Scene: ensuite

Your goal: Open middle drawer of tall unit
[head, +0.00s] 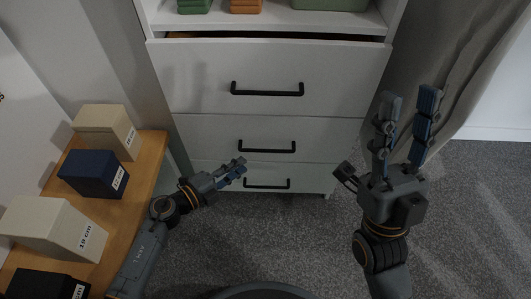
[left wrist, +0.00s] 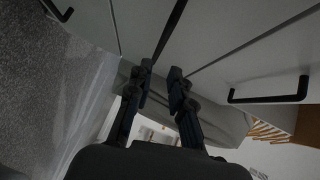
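The tall white unit (head: 186,131) has three drawers with black bar handles. The middle drawer (head: 200,134) looks closed in the head view; its handle (head: 267,148) is in plain sight. My left gripper (head: 240,169) is just below and left of that handle. In the left wrist view its two fingers (left wrist: 160,80) are apart, with a dark bar (left wrist: 170,28), apparently the middle handle, running up from between the tips. I cannot tell whether they touch it. My right gripper (head: 408,98) is open and empty, fingers up, right of the unit.
The top drawer (head: 205,75) shows a dark gap above its front. The bottom drawer (head: 215,172) looks closed. A wooden bench (head: 143,178) with several labelled boxes stands at the left. A curtain (head: 480,70) hangs at the right. Carpet (head: 300,225) in front is clear.

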